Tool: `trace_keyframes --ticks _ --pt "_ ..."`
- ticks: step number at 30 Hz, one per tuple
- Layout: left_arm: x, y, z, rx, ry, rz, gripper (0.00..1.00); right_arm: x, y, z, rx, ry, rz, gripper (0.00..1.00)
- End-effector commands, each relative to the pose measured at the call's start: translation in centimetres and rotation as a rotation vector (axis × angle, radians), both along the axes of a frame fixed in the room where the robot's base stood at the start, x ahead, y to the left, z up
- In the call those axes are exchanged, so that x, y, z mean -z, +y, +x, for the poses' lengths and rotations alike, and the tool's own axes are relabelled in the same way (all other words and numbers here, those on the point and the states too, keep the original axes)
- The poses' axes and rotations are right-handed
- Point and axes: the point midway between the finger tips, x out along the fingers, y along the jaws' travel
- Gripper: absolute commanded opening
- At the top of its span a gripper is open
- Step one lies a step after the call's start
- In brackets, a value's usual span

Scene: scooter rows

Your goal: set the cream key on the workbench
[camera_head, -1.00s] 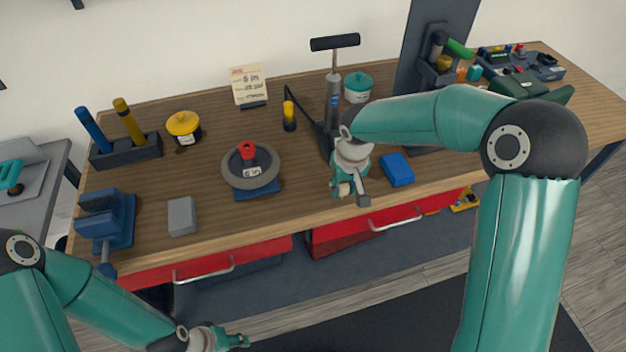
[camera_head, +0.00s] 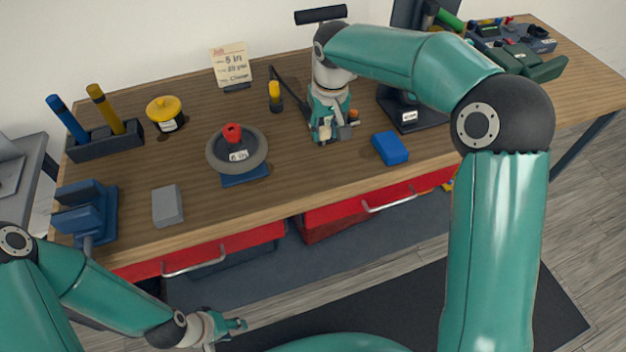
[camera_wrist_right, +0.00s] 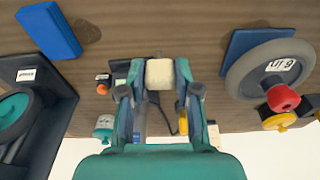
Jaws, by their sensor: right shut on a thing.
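The cream key (camera_wrist_right: 160,72) shows as a pale block between the fingers of my right gripper (camera_wrist_right: 160,92) in the right wrist view. That gripper is shut on it. In the head view my right gripper (camera_head: 328,138) points down over the middle of the wooden workbench (camera_head: 300,168), where the key is hard to make out. I cannot tell whether the key touches the wood. My left gripper (camera_head: 240,325) hangs in front of the bench, low in the head view, away from the key; its finger gap is too small to judge.
A blue block (camera_head: 390,148) lies right of my right gripper. A round grey disc with a red knob (camera_head: 236,150) stands to the left, a yellow-topped bottle (camera_head: 275,96) behind. A grey block (camera_head: 167,206) and blue vise (camera_head: 85,212) are further left. Bare wood lies in front.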

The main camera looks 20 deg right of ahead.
Motion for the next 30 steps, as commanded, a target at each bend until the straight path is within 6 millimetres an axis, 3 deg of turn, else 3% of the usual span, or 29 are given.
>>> trace_keyframes --ticks 1,9,14,19,30 --pt "1.6 0.0 0.0 0.0 0.0 0.0 0.4 -0.9 0.5 0.7 -0.001 -0.01 0.002 0.13" --pt "4.4 0.0 0.0 0.0 0.0 0.0 0.4 -8.1 2.2 0.4 -0.026 -0.006 0.002 0.13" --pt "5.1 0.0 0.0 0.0 0.0 0.0 0.4 -9.7 2.7 -0.3 -0.038 0.0 0.0 0.13" --pt "6.2 0.0 0.0 0.0 0.0 0.0 0.4 -7.4 2.7 -0.6 -0.04 0.005 -0.002 0.13" --pt "7.9 0.0 0.0 0.0 0.0 0.0 0.4 2.0 2.7 -0.6 -0.04 0.005 -0.001 0.13"
